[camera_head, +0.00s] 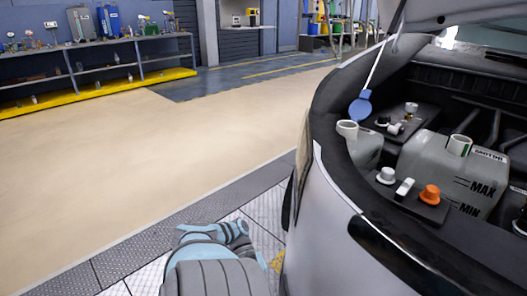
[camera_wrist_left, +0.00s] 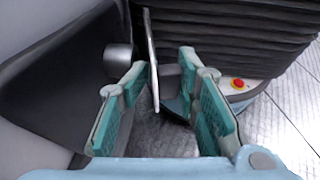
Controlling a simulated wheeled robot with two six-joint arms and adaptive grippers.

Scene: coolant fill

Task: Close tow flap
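The tow flap (camera_wrist_left: 152,65) shows in the left wrist view as a thin light plate seen nearly edge-on, standing out from the car's dark bumper (camera_wrist_left: 70,85). A round grey piece (camera_wrist_left: 118,57) sits on the bumper just left of the flap. My left gripper (camera_wrist_left: 160,80) is open, its two teal fingers apart, one on each side of the flap's lower part in the picture. I cannot tell whether either finger touches it. In the head view only my left arm shows at the bottom, beside the car's front (camera_head: 340,225). My right gripper is out of view.
The car's hood is up over an engine bay with a coolant tank (camera_head: 440,165), caps (camera_head: 429,195) and a blue-capped funnel-like piece (camera_head: 361,105). The floor (camera_head: 150,165) left of the car is clear. A workbench (camera_head: 120,55) stands far back left.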

